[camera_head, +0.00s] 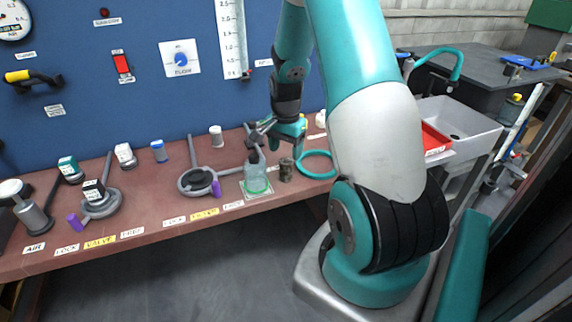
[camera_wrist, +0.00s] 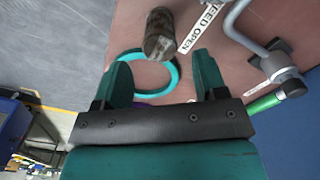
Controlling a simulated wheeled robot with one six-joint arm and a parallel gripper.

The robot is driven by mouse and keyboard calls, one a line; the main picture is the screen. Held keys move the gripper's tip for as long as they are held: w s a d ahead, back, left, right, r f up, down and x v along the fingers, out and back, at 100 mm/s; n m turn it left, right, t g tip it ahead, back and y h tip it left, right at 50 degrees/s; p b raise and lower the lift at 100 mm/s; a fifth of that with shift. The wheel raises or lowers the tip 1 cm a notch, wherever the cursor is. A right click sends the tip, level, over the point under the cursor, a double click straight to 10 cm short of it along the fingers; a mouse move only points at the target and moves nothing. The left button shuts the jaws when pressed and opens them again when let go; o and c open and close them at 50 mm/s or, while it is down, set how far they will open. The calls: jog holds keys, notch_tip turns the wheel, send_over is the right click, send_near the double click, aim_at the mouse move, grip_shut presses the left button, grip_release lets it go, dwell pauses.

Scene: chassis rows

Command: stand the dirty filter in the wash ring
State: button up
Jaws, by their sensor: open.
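The dirty filter (camera_head: 286,172) is a short, stained grey-brown cylinder standing on the bench, left of the wash ring. In the wrist view the filter (camera_wrist: 159,40) is beyond my fingertips, near the top edge. The wash ring (camera_head: 304,172) is a teal ring lying on the bench with nothing standing in it. In the wrist view the ring (camera_wrist: 176,72) shows between my fingers, partly hidden by them. My gripper (camera_head: 272,140) is open and empty, above the bench near the filter and ring. It also fills the lower wrist view (camera_wrist: 161,72).
Valves and handles (camera_head: 197,180) line the bench (camera_head: 150,208) further left. A red tray (camera_head: 435,138) and sink (camera_head: 470,125) are at right. The blue panel (camera_head: 140,90) rises behind.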

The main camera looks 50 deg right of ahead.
aim_at(286, 160)
notch_tip(286, 160, up, 4)
jog(key=shift+r, duration=0.1)
jog(key=w+a+r+n+t+y, duration=0.1)
jog(key=a+r+n, duration=0.35)
jog(key=a, duration=0.55)
jog(key=a+r+n+y, duration=0.1)
jog(key=a+r+n, duration=0.35)
jog(key=a, duration=0.55)
jog(key=s+a+r+n+y, duration=0.1)
jog(key=s+a+r+n, duration=0.2)
jog(key=s+a+n, duration=0.4)
jog(key=s+a+r+n+g+y, duration=0.1)
jog(key=s+a+r+n, duration=0.2)
jog(key=s+a+n, duration=0.5)
jog(key=s+a, duration=0.1)
jog(key=a, duration=0.2)
jog(key=shift+s+a, duration=0.15)
jog(key=shift+a, duration=0.15)
jog(key=shift+o, duration=0.5)
